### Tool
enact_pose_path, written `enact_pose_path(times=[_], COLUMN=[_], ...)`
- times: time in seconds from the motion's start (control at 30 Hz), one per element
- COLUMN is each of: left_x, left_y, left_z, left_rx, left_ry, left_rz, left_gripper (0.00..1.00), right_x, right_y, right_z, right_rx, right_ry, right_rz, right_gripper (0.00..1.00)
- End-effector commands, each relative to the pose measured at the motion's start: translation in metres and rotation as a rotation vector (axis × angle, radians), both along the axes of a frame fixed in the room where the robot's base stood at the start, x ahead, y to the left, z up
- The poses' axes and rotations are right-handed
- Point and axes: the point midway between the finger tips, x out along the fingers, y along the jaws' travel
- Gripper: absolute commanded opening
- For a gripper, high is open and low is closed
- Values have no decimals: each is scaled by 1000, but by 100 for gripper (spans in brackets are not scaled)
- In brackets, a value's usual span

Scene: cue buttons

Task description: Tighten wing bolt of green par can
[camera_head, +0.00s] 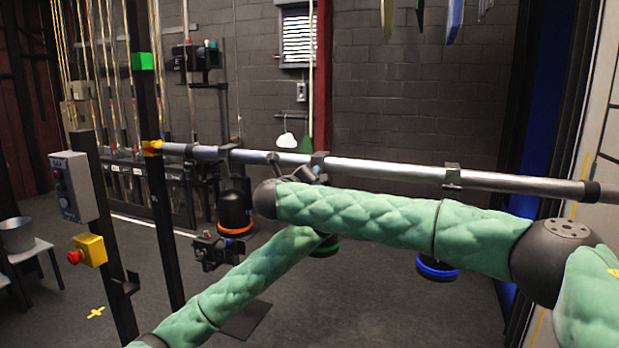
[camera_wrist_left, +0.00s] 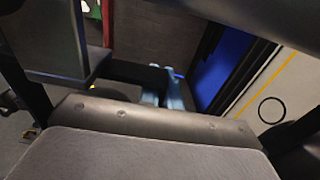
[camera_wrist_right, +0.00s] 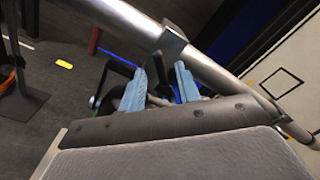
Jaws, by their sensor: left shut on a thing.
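The green par can (camera_head: 326,246) hangs from the pipe; in the head view only its green rim shows, the rest hidden behind my arms. A green edge also shows in the right wrist view (camera_wrist_right: 92,101). Its clamp (camera_head: 319,163) sits on the pipe. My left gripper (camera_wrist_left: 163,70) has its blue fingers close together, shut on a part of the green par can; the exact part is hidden. My right gripper (camera_wrist_right: 160,70) is open, its fingers apart below the pipe beside the clamp, with dark hardware behind them. The wing bolt cannot be made out clearly.
The steel pipe (camera_head: 390,172) crosses the scene. An orange-rimmed can (camera_head: 235,215) hangs to the left, a blue-rimmed can (camera_head: 437,269) to the right. A post (camera_head: 155,190) and a control box with a red button (camera_head: 88,250) stand at left. Open floor lies below.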

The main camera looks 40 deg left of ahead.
Motion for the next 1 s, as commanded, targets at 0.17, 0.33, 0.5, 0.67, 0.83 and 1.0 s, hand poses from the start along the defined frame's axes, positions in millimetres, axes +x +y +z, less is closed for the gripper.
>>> enact_pose_path(times=[0.17, 0.33, 0.5, 0.67, 0.83, 1.0], left_x=[0, 0, 0, 0, 0, 0], left_y=[0, 0, 0, 0, 0, 0], left_z=[-1, -1, -1, -1, -1, -1], left_rx=[0, 0, 0, 0, 0, 0], left_ry=[2, 2, 2, 2, 2, 2], left_rz=[0, 0, 0, 0, 0, 0], left_gripper=[0, 0, 0, 0, 0, 0], right_x=[-26, -59, -87, -104, -111, -111], right_y=[-5, -12, -18, -22, -23, -23], right_z=[0, 0, 0, 0, 0, 0], right_rx=[0, 0, 0, 0, 0, 0], right_ry=[-1, 0, 0, 1, 1, 0], right_rz=[2, 1, 1, 1, -1, -1], right_gripper=[33, 33, 33, 33, 33, 33])
